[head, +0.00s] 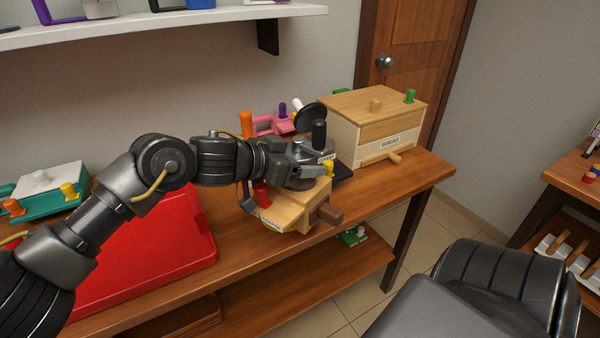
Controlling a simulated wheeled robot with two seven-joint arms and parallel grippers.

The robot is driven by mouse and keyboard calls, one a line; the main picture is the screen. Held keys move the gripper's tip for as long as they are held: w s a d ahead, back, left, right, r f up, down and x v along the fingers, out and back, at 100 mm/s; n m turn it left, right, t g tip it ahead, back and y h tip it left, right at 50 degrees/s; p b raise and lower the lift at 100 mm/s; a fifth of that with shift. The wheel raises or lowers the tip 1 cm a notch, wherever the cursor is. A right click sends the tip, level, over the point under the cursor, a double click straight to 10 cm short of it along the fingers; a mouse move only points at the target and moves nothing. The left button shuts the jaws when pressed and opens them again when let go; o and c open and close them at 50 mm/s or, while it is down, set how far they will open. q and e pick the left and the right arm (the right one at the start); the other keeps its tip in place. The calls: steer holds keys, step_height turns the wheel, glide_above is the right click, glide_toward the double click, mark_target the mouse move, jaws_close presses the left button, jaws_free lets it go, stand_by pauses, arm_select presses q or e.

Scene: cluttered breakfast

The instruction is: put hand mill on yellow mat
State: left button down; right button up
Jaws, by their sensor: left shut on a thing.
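My left gripper (292,170) reaches in from the left above the table and is shut on a wooden block-like body with a label and a brown knob, which I take to be the hand mill (290,208). The gripper hides much of its top. A red piece and a yellow peg show beside the gripper. A black upright knob and a black disc show just behind; I cannot tell whether they belong to the mill. I cannot make out a yellow mat. My right gripper is not in view.
A red tray (190,240) lies on the table (345,218) at left. A wooden bread box (375,125) stands at the right end. A teal-and-white box (45,192) is at far left, pink items (270,125) behind. Another wooden table (578,175) stands at right.

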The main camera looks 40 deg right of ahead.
arm_select(q)
steer(key=shift+w+d+f, duration=0.1)
steer(key=shift+f, duration=0.65)
steer(key=shift+w+d+f, duration=0.1)
steer(key=shift+f, duration=0.9)
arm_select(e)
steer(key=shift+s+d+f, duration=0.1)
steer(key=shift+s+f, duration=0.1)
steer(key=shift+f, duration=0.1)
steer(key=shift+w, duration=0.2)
